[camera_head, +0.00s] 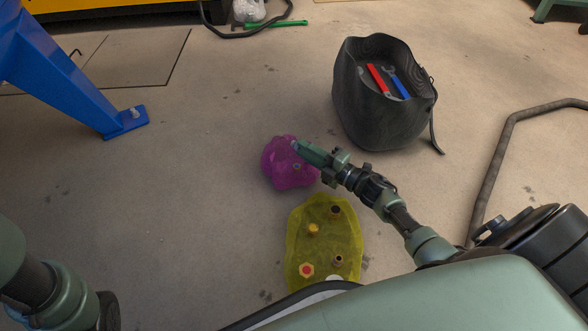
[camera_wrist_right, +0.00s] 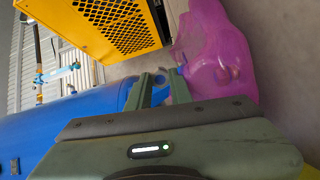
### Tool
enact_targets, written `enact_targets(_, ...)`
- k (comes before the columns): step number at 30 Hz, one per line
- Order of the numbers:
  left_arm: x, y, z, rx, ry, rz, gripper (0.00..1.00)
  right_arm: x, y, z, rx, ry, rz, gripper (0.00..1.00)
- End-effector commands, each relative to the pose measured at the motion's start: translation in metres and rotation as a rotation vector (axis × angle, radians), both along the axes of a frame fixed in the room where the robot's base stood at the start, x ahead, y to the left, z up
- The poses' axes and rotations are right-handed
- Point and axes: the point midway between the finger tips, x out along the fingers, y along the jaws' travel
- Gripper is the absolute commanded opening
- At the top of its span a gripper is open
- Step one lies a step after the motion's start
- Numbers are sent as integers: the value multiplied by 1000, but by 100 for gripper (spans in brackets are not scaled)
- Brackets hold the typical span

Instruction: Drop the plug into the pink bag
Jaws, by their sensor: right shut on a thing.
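The pink bag (camera_head: 278,170) lies on the floor near the middle of the head view. It is see-through in the right wrist view (camera_wrist_right: 212,40), with small bluish and reddish things showing in it. My right gripper (camera_head: 300,149) is over the bag's upper right part in the head view. It is shut on a small pale bluish thing, probably the plug (camera_head: 295,145), which shows only in part at its fingertips. In the right wrist view the fingers (camera_wrist_right: 162,88) are left of the bag. My left gripper is out of view.
A yellow bag (camera_head: 323,262) with several fittings lies nearer me. A black tool bag (camera_head: 372,122) with red and blue-handled tools stands at the upper right. A blue support leg (camera_head: 62,72) is at the left. A dark hose (camera_head: 492,165) bends at the right.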

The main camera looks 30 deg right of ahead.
Motion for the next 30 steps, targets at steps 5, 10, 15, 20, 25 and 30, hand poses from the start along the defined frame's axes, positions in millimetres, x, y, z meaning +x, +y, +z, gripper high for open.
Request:
enact_targets(5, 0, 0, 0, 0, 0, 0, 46, 0, 0, 1, 0, -1, 0, 0)
enact_targets(10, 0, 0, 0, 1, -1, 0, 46, 0, 0, 1, 0, -1, 0, 46)
enact_targets(15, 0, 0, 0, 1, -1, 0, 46, 0, 0, 1, 0, -1, 0, 46)
enact_targets(20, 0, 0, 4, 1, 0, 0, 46, -3, -2, 1, 0, 1, -1, 46)
enact_targets(25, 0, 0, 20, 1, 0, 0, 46, -25, -11, 4, 0, 5, -1, 46)
enact_targets(30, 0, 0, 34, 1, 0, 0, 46, -52, -24, 4, 0, 4, -2, 46)
